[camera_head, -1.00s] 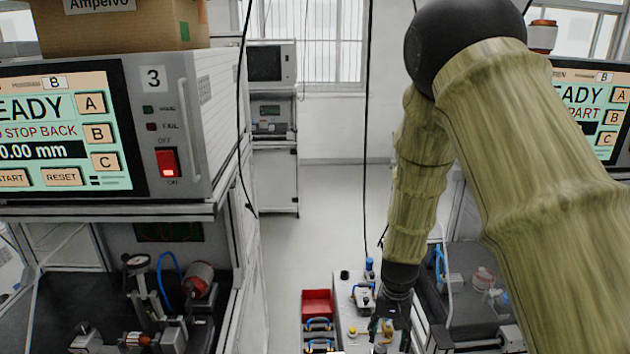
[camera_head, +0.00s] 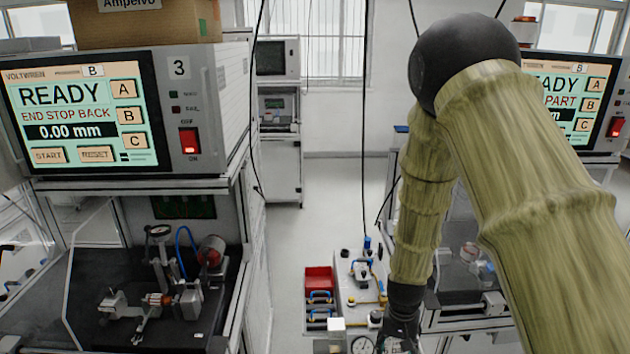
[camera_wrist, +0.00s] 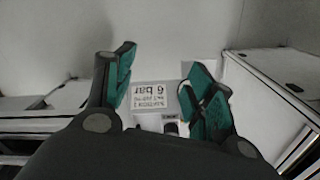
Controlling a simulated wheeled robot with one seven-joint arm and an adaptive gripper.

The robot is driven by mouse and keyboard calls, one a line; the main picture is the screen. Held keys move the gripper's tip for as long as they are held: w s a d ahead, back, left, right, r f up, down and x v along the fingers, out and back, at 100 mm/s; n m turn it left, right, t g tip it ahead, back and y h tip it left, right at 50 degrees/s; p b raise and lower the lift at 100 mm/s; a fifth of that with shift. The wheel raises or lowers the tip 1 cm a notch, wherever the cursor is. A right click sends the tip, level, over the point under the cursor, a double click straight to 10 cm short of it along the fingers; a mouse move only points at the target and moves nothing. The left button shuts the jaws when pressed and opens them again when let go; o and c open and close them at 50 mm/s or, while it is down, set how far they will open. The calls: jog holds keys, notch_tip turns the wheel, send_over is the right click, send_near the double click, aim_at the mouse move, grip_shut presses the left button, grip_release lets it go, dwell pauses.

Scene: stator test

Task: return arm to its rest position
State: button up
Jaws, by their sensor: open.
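My arm comes down from the right side of the head view, bent at a dark elbow joint, with its forearm pointing down. My gripper (camera_head: 400,340) is at the bottom of that view, beside the right workstation and near the small light-topped table; its fingertips are hard to make out there. In the wrist view my gripper (camera_wrist: 160,85) is open, its two teal-padded fingers apart. Nothing shows held between them.
A left test station (camera_head: 90,110) reads READY, with a dark bench (camera_head: 100,310) below. A right station screen (camera_head: 575,105) is partly behind my arm. A red bin (camera_head: 319,278) stands beside the small table (camera_head: 350,300). Open floor (camera_head: 325,200) lies beyond.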

jog(key=s+d+f+n, duration=0.2)
jog(key=s+d+f, duration=0.1)
jog(key=s+f, duration=1.2)
jog(key=s, duration=0.8)
jog(key=s+f+n, duration=0.1)
jog(key=s+f, duration=0.2)
jog(key=s, duration=0.7)
jog(key=shift+s+a+f+n, duration=0.2)
jog(key=shift+a+n, duration=0.1)
jog(key=shift+a, duration=0.05)
